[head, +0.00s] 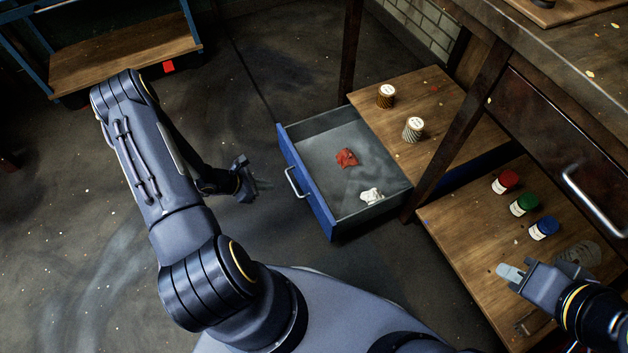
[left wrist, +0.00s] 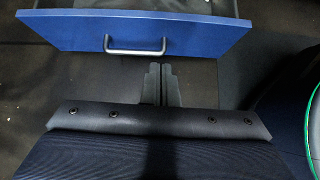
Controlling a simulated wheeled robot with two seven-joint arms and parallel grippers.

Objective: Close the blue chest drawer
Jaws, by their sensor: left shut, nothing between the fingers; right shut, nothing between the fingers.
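The blue chest drawer (head: 308,188) is pulled out from under a low wooden top. Its blue front with a metal handle (head: 293,183) faces left. Inside lie a crumpled red piece (head: 346,158) and a crumpled white piece (head: 371,196). My left gripper (head: 256,184) is shut and empty, a short way left of the handle and apart from it. In the left wrist view the blue front (left wrist: 140,34) and handle (left wrist: 135,46) show beyond my shut fingers (left wrist: 161,84). My right gripper (head: 536,273) is shut and empty over the lower wooden surface at the right.
Two thread spools (head: 386,95) stand on the wooden top (head: 440,100) behind the drawer. Red, green (head: 524,204) and blue jars stand on the right wooden surface. A dark workbench (head: 540,110) with a handled drawer rises at the right.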

